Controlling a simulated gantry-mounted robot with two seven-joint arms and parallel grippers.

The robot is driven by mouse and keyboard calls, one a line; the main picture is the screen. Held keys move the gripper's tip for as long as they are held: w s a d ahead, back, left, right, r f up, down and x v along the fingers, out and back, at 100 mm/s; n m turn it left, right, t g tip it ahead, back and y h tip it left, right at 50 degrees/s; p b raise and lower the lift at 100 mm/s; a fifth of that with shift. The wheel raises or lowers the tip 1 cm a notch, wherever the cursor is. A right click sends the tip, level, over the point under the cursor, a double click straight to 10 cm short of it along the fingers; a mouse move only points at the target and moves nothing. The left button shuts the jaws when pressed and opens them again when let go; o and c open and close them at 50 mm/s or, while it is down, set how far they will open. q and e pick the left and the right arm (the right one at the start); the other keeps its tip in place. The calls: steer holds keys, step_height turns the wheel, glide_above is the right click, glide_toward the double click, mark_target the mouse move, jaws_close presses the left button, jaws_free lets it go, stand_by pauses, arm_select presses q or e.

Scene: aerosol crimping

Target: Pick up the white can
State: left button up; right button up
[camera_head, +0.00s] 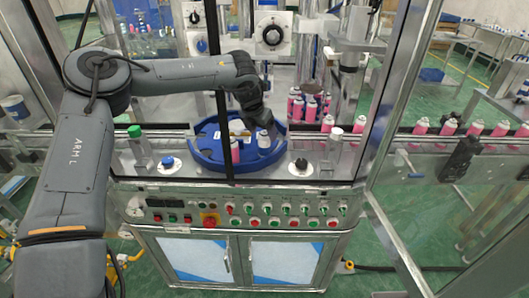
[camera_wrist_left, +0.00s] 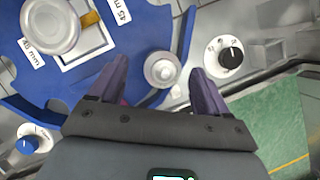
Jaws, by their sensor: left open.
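The white can (camera_head: 263,139) stands upright in the blue round tray (camera_head: 193,150). In the left wrist view its round top (camera_wrist_left: 162,70) shows between my two finger pads. My left gripper (camera_head: 258,120) is open and points down just above the can. Its fingers are apart, one on each side of the can's top in the wrist view; contact cannot be told. A pink can (camera_head: 235,151) stands close by, to the left and nearer the front. Only a sliver of pink shows by the left finger in the wrist view.
Behind the tray several pink cans (camera_head: 312,108) stand grouped, and more pink cans (camera_head: 448,127) line the conveyor at right. A dark upright post (camera_head: 225,100) crosses before the tray. A black knob (camera_head: 300,166) and a blue knob (camera_head: 170,163) flank the tray front.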

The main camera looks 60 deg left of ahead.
mark_target(265, 140)
arm_select(q)
steer(key=x, duration=0.2)
steer(key=b+x, duration=0.1)
steer(key=x, duration=0.1)
steer(key=shift+s+d+f, duration=0.1)
steer(key=shift+d+f, duration=0.05)
steer(key=shift+d, duration=0.1)
steer(key=shift+a+f, duration=0.1)
steer(key=shift+f, duration=0.3)
steer(key=shift+c, duration=0.2)
steer(key=c, duration=1)
steer(key=shift+r, duration=0.1)
